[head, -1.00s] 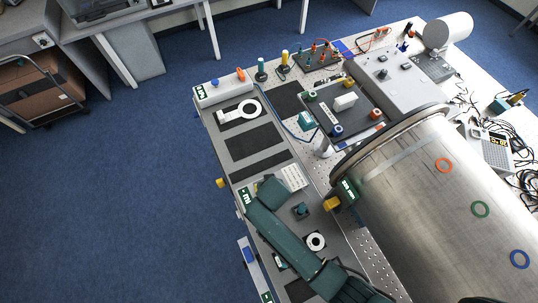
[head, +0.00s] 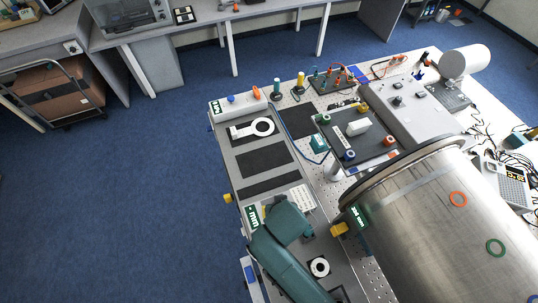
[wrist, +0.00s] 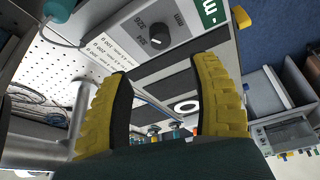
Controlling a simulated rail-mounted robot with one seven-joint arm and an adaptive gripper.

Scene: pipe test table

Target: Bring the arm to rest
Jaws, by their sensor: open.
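My gripper (wrist: 163,80) shows in the wrist view with two ribbed yellow fingers set apart. It is open and nothing is between the fingers. Beyond them is a grey panel with a black knob (wrist: 156,33) and printed labels. My teal arm (head: 285,255) reaches over the near left part of the test table (head: 238,180) in the head view. I cannot make out the fingers in the head view.
A large metal cylinder (head: 430,225) fills the right of the table, close to my arm. A dark tray (head: 340,125) with coloured fittings and a white handled ring (head: 262,127) lie farther back. Open blue floor (head: 110,210) is on the left.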

